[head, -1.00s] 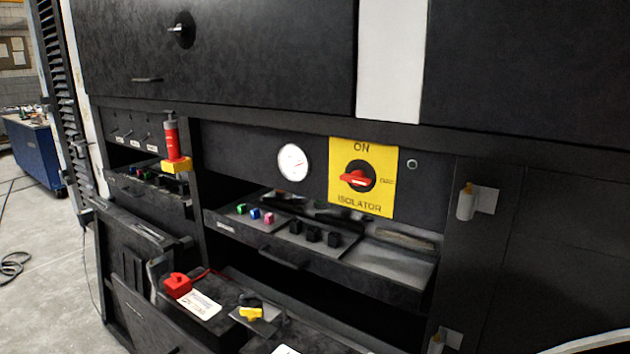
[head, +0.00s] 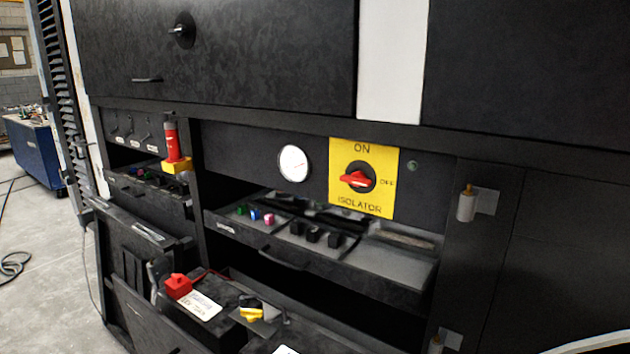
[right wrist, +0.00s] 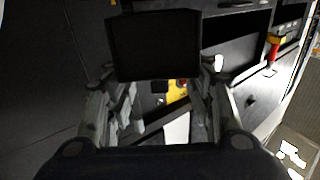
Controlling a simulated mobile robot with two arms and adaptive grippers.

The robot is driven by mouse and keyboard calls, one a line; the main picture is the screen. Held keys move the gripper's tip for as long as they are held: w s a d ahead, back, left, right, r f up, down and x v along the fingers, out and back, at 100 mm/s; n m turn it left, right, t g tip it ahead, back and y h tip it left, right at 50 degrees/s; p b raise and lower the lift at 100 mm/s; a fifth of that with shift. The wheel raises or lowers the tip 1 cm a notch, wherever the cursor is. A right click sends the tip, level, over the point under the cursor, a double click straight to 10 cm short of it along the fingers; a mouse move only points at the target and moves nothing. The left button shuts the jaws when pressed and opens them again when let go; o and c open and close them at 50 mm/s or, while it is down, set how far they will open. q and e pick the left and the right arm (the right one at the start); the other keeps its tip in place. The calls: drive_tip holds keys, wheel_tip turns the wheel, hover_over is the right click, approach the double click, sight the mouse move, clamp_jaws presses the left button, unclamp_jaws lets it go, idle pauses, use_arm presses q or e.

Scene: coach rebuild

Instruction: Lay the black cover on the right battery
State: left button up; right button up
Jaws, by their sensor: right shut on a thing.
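My right gripper (right wrist: 158,84) shows in the right wrist view, shut on a flat black rectangular piece, which looks like the black cover (right wrist: 153,44). The cover is held in front of the fingers and hides part of the scene behind it. Neither gripper shows in the head view. A second white label (head: 286,350) is cut off at the bottom edge; I cannot make out the right battery's top.
An open drawer (head: 290,258) with coloured and black knobs stands above the battery bay. Hinges (head: 467,204) are at right.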

drive_tip(key=s+f, duration=0.2)
drive_tip(key=s, duration=0.3)
drive_tip(key=shift+s, duration=0.35)
idle(1.5)
drive_tip(key=w+a+r+n+g+y, duration=0.2)
drive_tip(key=w+a+n+g+y, duration=0.2)
drive_tip(key=a+y, duration=0.4)
drive_tip(key=w+a+r+n+g+y, duration=0.3)
drive_tip(key=a+n+g+y, duration=0.3)
drive_tip(key=a+n+y, duration=0.2)
drive_tip(key=shift+w+a+n, duration=0.4)
drive_tip(key=shift+w, duration=0.1)
idle(0.5)
